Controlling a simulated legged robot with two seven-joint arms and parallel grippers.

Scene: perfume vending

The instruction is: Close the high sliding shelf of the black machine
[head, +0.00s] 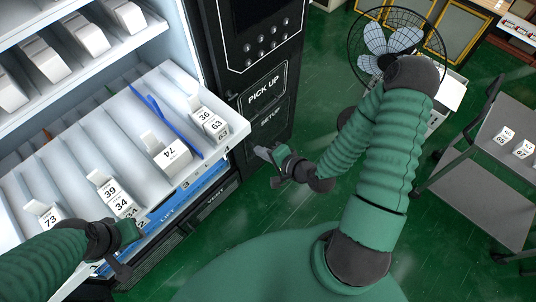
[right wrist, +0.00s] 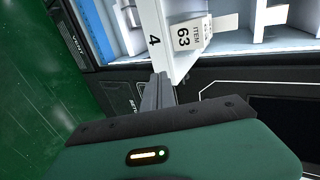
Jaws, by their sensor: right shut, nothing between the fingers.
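The black machine (head: 265,72) stands open, and its sliding shelf (head: 112,125) sticks out toward me. The shelf is white, with dividers and several small white boxes with numbers such as 36, 63 and 74. My right gripper (head: 262,152) is shut and empty, off the right end of the shelf. In the right wrist view its fingertips (right wrist: 157,82) are close to the shelf's front corner (right wrist: 153,40), marked 4; I cannot tell if they touch. My left gripper (head: 136,231) is at the shelf's front edge, lower left; its finger opening cannot be made out.
A higher shelf (head: 45,30) with white boxes is above the extended one. A blue panel (head: 185,200) is below its front edge. A fan (head: 390,42) and a grey cart (head: 485,170) stand at the right. Green floor is free between.

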